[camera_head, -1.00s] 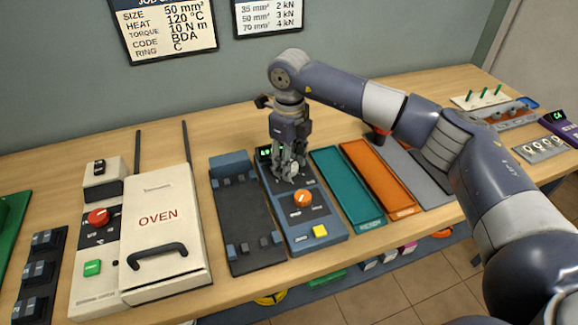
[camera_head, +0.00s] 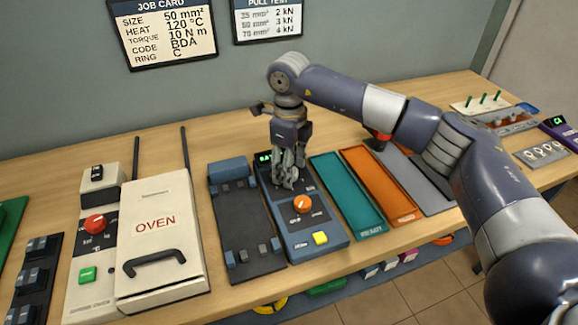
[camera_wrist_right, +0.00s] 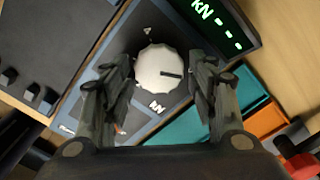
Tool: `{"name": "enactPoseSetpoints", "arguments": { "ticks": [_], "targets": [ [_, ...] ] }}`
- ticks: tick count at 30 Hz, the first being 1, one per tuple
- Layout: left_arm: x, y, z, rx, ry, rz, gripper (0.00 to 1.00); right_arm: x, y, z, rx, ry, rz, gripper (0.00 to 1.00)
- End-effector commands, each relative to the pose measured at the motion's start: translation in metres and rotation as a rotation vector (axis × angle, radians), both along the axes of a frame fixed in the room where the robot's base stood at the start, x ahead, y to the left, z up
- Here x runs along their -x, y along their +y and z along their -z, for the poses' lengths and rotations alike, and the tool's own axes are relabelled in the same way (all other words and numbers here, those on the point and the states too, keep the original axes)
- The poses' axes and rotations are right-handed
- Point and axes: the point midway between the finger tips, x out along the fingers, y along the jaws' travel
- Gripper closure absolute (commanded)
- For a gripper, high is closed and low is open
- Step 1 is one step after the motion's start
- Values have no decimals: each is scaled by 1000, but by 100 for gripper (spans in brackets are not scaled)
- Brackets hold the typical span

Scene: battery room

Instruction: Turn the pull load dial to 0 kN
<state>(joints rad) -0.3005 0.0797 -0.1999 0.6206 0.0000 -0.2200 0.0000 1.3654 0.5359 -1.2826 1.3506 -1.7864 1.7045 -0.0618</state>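The blue pull tester (camera_head: 325,243) stands on the bench. My right gripper (camera_head: 285,186) points down over its back part. In the right wrist view the pale pull load dial (camera_wrist_right: 161,68) has a black pointer mark facing right, and a "kN" label below it. My right gripper (camera_wrist_right: 160,85) is open, with one finger on each side of the dial. I cannot tell whether the fingers touch it. In the head view the gripper hides the dial. The green display (camera_wrist_right: 222,22) shows "kN" and dashes. My left gripper is not in view.
The tester also has an orange knob (camera_head: 303,204) and a yellow button (camera_head: 320,238). A dark fixture (camera_head: 243,215) stands left of it, then the oven (camera_head: 160,245). A teal tray (camera_head: 350,200) and an orange tray (camera_head: 380,185) lie to the right.

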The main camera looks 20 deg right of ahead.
Motion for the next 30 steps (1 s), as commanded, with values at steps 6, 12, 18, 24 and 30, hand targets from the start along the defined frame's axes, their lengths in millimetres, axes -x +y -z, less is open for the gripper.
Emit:
{"name": "enactPoseSetpoints", "arguments": {
  "ticks": [6, 12, 18, 24, 30],
  "targets": [
    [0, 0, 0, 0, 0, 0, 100, 0, 0, 1, 1, 2, 1, 38],
    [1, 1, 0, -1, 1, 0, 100, 0, 0, -4, 0, 1, 1, 38],
    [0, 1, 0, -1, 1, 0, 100, -1, 0, -38, -1, -3, 1, 38],
    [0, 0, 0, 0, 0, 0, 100, 0, 1, -81, 0, -1, 1, 38],
    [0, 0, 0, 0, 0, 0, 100, 0, 0, -110, -1, -1, 1, 38]
  ]
}}
